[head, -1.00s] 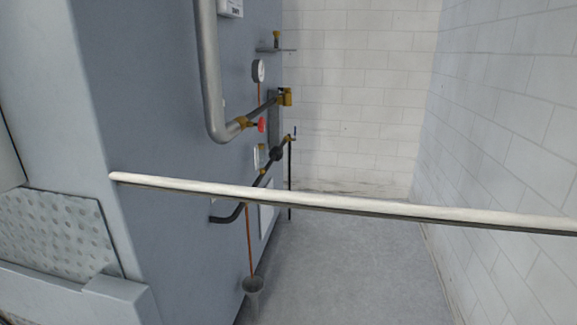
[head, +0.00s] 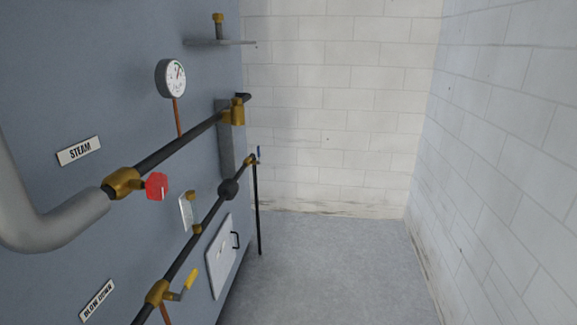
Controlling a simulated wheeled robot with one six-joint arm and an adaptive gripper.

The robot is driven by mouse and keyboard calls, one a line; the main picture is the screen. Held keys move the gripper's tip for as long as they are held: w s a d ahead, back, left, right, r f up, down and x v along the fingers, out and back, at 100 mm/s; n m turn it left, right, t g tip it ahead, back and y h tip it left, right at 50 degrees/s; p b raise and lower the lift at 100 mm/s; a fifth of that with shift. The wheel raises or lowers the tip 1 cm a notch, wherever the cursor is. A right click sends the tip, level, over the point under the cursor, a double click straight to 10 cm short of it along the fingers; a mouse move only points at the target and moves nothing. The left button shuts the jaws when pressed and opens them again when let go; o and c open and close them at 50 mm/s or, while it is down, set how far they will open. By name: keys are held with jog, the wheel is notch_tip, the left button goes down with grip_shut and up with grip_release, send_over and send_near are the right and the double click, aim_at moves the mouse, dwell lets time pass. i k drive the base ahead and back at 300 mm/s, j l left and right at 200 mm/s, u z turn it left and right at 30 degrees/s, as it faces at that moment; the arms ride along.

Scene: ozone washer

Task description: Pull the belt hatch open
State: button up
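A pale rectangular hatch (head: 219,262) with a dark handle (head: 236,240) on its right side is set low in the blue-grey machine wall at the left. It looks closed, flat against the panel. No label on it can be read, so I cannot tell for sure that it is the belt hatch. My gripper is not in view.
A steam pipe (head: 60,220) with a red valve handle (head: 156,186) and a lower pipe with a yellow handle (head: 191,277) stick out from the machine wall (head: 60,100). A gauge (head: 171,78) is above. Clear grey floor (head: 320,270) runs to white block walls (head: 335,120).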

aim_at(221, 254)
jog(key=i+l+u, duration=0.1)
jog(key=i, duration=1.55)
jog(key=i+l+u, duration=0.1)
jog(key=i+u, duration=0.3)
jog(key=i+l+u, duration=0.15)
jog(key=i+u, duration=0.2)
jog(key=i+l+u, duration=0.25)
jog(key=u, duration=0.15)
jog(key=i+l+u, duration=0.25)
jog(key=l+u, duration=0.15)
jog(key=i+l+u, duration=0.2)
jog(key=l, duration=0.15)
jog(key=i+l+u, duration=0.2)
jog(key=l, duration=0.15)
jog(key=l+u, duration=0.2)
jog(key=l, duration=0.15)
jog(key=i, duration=0.05)
